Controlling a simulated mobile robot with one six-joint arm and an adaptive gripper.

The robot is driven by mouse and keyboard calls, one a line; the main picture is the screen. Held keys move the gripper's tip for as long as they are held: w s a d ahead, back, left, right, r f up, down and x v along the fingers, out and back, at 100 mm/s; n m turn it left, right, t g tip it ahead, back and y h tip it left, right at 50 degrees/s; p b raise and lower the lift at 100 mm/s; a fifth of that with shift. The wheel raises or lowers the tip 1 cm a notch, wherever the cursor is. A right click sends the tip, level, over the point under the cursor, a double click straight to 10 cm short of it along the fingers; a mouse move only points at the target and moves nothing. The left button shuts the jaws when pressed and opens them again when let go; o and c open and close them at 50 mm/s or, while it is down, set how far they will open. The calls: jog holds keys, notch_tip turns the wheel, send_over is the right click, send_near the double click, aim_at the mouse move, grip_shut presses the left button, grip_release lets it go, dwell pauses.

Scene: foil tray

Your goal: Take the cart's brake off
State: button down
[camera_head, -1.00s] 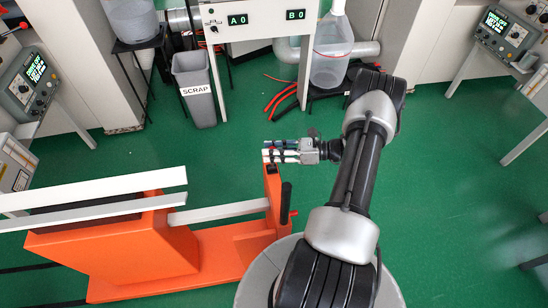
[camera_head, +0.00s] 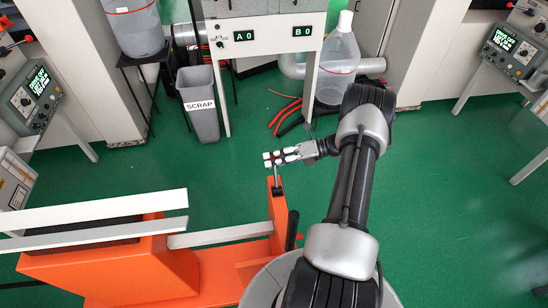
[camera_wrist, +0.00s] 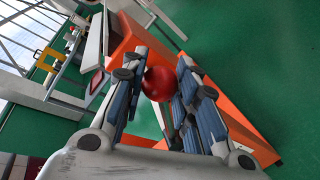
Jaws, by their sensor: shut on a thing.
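The orange cart (camera_head: 110,272) stands at the lower left, with an orange upright post (camera_head: 277,210) at its right end. A thin grey lever rod (camera_head: 276,178) rises from the post's top. My gripper (camera_head: 272,160) is at the upper end of this rod, just above the post. In the wrist view a round red knob (camera_wrist: 158,84) sits between the two fingers of my gripper (camera_wrist: 163,62), and they are shut on it. The rod's lower end is hidden in the post.
A black handle (camera_head: 291,229) stands beside the post. White rails (camera_head: 100,225) run along the cart's top. A grey scrap bin (camera_head: 198,108) and a machine with A 0 and B 0 displays (camera_head: 270,35) stand behind. Green floor (camera_head: 440,180) is free at the right.

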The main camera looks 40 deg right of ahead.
jog(key=shift+s+a+f, duration=0.1)
jog(key=shift+a+f, duration=0.05)
jog(key=shift+f, duration=0.05)
dwell(0.3)
jog(key=c, duration=1.7)
grip_release()
jog(key=o, duration=0.5)
jog(key=shift+r, duration=0.1)
jog(key=v, duration=1.2)
jog(key=shift+r, duration=0.1)
